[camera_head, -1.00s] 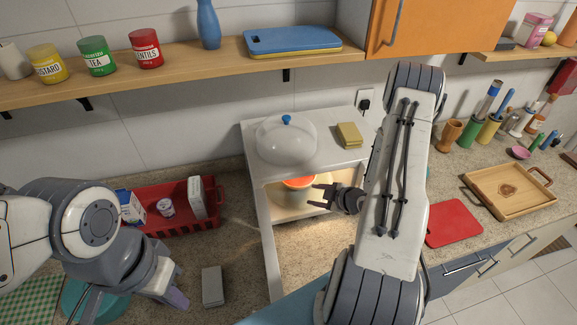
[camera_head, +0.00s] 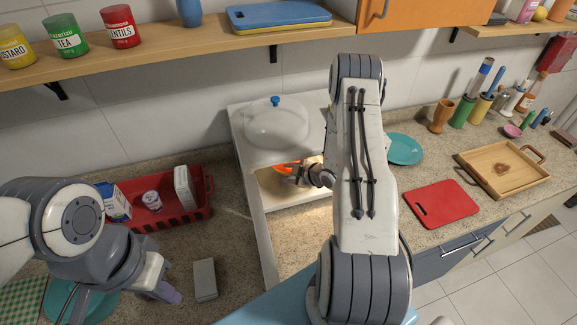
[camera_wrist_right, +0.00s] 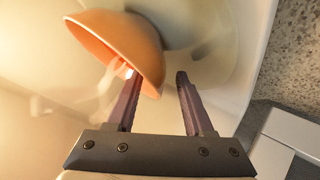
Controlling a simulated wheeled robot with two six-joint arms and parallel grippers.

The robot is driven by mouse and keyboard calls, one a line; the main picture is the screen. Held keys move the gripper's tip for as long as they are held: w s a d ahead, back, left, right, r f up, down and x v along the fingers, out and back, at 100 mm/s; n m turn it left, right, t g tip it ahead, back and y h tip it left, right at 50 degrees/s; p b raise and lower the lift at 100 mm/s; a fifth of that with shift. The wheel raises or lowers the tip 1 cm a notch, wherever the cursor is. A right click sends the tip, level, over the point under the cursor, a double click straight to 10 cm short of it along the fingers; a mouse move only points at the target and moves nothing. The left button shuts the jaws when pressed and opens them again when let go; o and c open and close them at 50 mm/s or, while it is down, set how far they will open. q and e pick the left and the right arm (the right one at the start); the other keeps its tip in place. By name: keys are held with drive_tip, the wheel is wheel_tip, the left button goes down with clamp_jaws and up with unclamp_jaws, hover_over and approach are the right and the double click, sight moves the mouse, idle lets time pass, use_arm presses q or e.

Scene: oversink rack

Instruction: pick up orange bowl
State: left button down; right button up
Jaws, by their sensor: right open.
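The orange bowl (camera_head: 284,167) is in the lit space under the white rack, mostly hidden by my right gripper (camera_head: 296,174). In the right wrist view the orange bowl (camera_wrist_right: 125,38) is tilted, with a pale larger vessel (camera_wrist_right: 215,50) behind it. My right gripper (camera_wrist_right: 157,82) is open there. Its left finger overlaps the bowl's inner side near the rim, and its right finger is outside the bowl, with a gap between. Contact cannot be told. My left gripper (camera_head: 168,292) hangs low at the left, away from the bowl; its jaw opening is unclear.
A clear lidded dome (camera_head: 276,125) stands on the rack top (camera_head: 238,120). A red basket (camera_head: 185,222) with cartons and a grey block (camera_head: 205,279) are at the left. A teal plate (camera_head: 404,149), a red board (camera_head: 441,204) and a wooden tray (camera_head: 503,171) are at the right.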

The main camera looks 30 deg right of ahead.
clamp_jaws()
drive_tip(key=shift+w+r, duration=0.1)
idle(1.3)
